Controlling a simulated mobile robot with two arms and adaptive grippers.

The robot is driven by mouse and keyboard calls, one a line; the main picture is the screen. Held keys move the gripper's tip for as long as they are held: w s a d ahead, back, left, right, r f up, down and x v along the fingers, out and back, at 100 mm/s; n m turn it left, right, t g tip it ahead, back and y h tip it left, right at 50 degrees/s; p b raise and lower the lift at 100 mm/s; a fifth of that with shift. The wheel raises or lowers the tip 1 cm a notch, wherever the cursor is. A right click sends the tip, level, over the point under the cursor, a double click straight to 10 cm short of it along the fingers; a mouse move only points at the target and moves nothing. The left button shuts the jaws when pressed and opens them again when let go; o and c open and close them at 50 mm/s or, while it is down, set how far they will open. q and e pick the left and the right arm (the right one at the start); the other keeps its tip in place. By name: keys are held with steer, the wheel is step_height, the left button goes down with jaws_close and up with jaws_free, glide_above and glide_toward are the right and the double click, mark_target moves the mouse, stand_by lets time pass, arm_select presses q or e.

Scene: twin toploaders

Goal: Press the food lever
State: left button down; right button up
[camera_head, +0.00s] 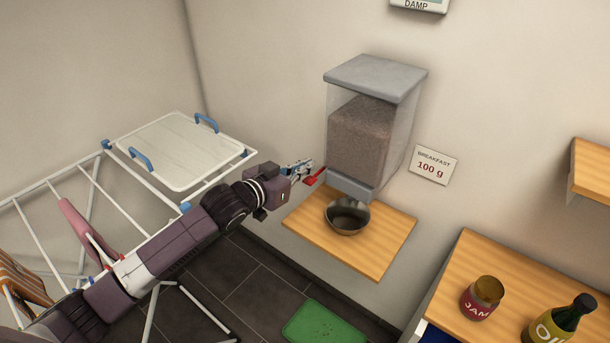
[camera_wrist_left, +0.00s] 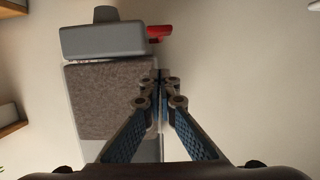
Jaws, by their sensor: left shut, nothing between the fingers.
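The food dispenser (camera_head: 360,140) is a clear-sided box with a grey lid, filled with brown food, mounted on the wall. The red food lever (camera_head: 315,178) sticks out at its lower left. A metal bowl (camera_head: 347,216) stands under the grey spout. My left gripper (camera_head: 306,165) is shut and empty, close to the lever; I cannot tell whether they touch in the head view. In the left wrist view, the red lever (camera_wrist_left: 158,32) shows beyond the tips of my shut gripper (camera_wrist_left: 161,75), with a gap in the picture. The right gripper is not in view.
A wooden shelf (camera_head: 380,255) holds the bowl. A sign (camera_head: 434,165) reads "BREAKFAST 100 g". A drying rack with a white tray (camera_head: 180,152) stands at left. A jam jar (camera_head: 482,298) and an oil bottle (camera_head: 560,322) stand on the counter at lower right.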

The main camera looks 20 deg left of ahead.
arm_select(q)
steer(key=shift+s+f+p, duration=0.15)
steer(key=shift+f+p, duration=0.15)
steer(key=shift+f, duration=1.7)
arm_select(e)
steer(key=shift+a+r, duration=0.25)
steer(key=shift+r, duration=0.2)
